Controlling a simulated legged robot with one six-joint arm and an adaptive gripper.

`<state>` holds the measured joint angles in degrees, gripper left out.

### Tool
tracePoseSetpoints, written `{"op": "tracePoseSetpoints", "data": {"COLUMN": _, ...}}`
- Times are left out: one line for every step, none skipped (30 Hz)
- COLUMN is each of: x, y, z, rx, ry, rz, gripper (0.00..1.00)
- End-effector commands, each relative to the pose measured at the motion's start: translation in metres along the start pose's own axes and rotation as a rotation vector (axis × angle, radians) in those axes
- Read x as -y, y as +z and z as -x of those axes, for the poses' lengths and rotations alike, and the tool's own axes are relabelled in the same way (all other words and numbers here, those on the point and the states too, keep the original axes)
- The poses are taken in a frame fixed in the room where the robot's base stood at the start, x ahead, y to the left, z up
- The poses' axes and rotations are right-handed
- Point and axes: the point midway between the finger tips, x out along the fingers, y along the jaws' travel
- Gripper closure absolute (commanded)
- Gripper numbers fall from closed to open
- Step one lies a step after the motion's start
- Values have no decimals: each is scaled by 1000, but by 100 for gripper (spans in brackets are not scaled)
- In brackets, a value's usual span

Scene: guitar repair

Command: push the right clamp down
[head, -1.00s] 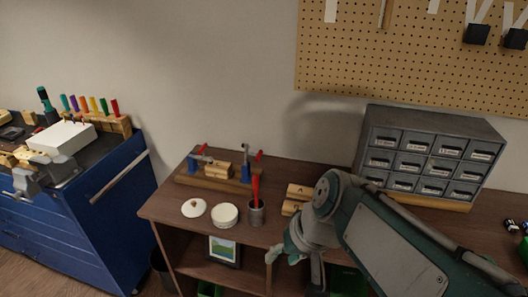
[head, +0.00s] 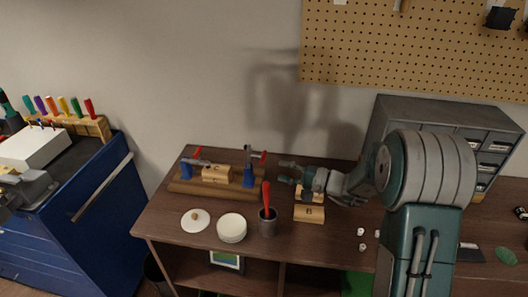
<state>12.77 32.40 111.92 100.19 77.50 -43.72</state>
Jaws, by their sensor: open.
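The right clamp (head: 249,177) has a blue body, a raised grey arm and a red-tipped handle. It stands at the right end of a wooden base (head: 205,188) on the workbench. The left clamp (head: 187,170), also blue with a red tip, stands at the left end. A light wooden block (head: 215,173) sits between them; its dark marking is hard to read. My gripper (head: 283,172) is open and empty, just right of the right clamp, pointing left at it. A small gap shows between them.
A red-handled tool (head: 266,195) stands in a grey cup (head: 268,222) in front of my gripper. A round white container (head: 232,228) and a white lid (head: 195,220) lie left of it. Wooden blocks (head: 309,213) lie below my gripper. A drawer cabinet (head: 440,112) stands behind right.

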Motion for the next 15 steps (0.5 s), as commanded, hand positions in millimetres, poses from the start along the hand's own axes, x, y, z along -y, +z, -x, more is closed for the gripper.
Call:
{"op": "tracePoseSetpoints", "data": {"x": -7, "y": -14, "z": 1, "rx": -28, "ry": -35, "rz": -15, "gripper": 50}}
{"op": "tracePoseSetpoints", "data": {"x": -9, "y": -20, "z": 2, "rx": -43, "ry": -52, "rz": -18, "gripper": 50}}
{"op": "tracePoseSetpoints", "data": {"x": -12, "y": -26, "z": 3, "rx": -59, "ry": -70, "rz": -21, "gripper": 50}}
{"op": "tracePoseSetpoints", "data": {"x": -13, "y": -30, "z": 3, "rx": -68, "ry": -81, "rz": -22, "gripper": 50}}
{"op": "tracePoseSetpoints", "data": {"x": -13, "y": -32, "z": 4, "rx": -75, "ry": -89, "rz": -23, "gripper": 50}}
{"op": "tracePoseSetpoints", "data": {"x": -14, "y": -35, "z": 3, "rx": -81, "ry": -97, "rz": -24, "gripper": 50}}
{"op": "tracePoseSetpoints", "data": {"x": -14, "y": -35, "z": 3, "rx": -83, "ry": -100, "rz": -24, "gripper": 50}}
{"op": "tracePoseSetpoints", "data": {"x": -14, "y": -36, "z": 1, "rx": -83, "ry": -101, "rz": -24, "gripper": 50}}
{"op": "tracePoseSetpoints", "data": {"x": -14, "y": -36, "z": -2, "rx": -83, "ry": -100, "rz": -23, "gripper": 50}}
{"op": "tracePoseSetpoints", "data": {"x": -13, "y": -36, "z": -5, "rx": -83, "ry": -100, "rz": -23, "gripper": 50}}
{"op": "tracePoseSetpoints", "data": {"x": -13, "y": -36, "z": -9, "rx": -82, "ry": -100, "rz": -23, "gripper": 50}}
{"op": "tracePoseSetpoints", "data": {"x": -12, "y": -36, "z": -15, "rx": -81, "ry": -100, "rz": -23, "gripper": 50}}
{"op": "tracePoseSetpoints", "data": {"x": -12, "y": -36, "z": -21, "rx": -80, "ry": -99, "rz": -22, "gripper": 50}}
{"op": "tracePoseSetpoints", "data": {"x": -11, "y": -37, "z": -26, "rx": -79, "ry": -99, "rz": -23, "gripper": 50}}
{"op": "tracePoseSetpoints", "data": {"x": -11, "y": -37, "z": -35, "rx": -80, "ry": -98, "rz": -23, "gripper": 50}}
